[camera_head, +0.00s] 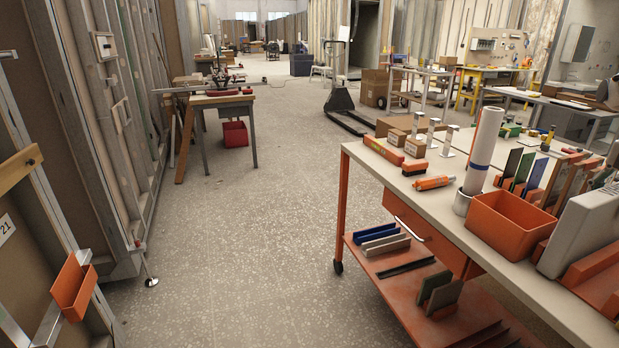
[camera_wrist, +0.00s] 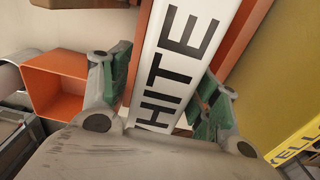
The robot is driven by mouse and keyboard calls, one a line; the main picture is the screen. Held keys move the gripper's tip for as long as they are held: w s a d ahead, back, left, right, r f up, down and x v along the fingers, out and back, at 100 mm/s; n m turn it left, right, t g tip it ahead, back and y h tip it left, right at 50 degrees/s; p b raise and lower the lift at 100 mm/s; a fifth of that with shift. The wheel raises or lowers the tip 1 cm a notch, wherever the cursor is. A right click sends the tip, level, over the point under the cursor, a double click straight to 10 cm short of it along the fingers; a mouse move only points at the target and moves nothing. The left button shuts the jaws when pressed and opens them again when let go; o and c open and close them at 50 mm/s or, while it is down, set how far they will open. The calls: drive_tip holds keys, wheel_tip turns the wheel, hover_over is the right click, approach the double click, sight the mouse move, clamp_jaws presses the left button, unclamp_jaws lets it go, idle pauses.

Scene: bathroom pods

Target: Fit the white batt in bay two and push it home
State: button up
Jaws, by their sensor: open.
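In the wrist view a white batt (camera_wrist: 168,85) shows its narrow face with the black letters "HITE". My gripper (camera_wrist: 155,70) is open, with one green-padded finger on each side of the batt. I cannot tell whether the pads touch it. In the head view a pale slab (camera_head: 588,232) stands in an orange holder (camera_head: 597,277) at the right end of the cart; it is probably this batt. My gripper does not clearly show there. Open stud framing (camera_head: 100,110) stands along the left, with a "21" label; I cannot tell which bay is two.
An orange bin (camera_head: 510,222) is beside the slab on the cart (camera_head: 375,160); it also shows in the wrist view (camera_wrist: 62,85). A yellow piece lettered "ELL" (camera_wrist: 298,150) is at the right there. The floor (camera_head: 240,240) between cart and framing is clear.

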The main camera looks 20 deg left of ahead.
drive_tip(key=c, duration=1.1)
drive_tip(key=shift+r, duration=3.55)
drive_tip(key=shift+c, duration=0.2)
drive_tip(key=shift+r, duration=0.1)
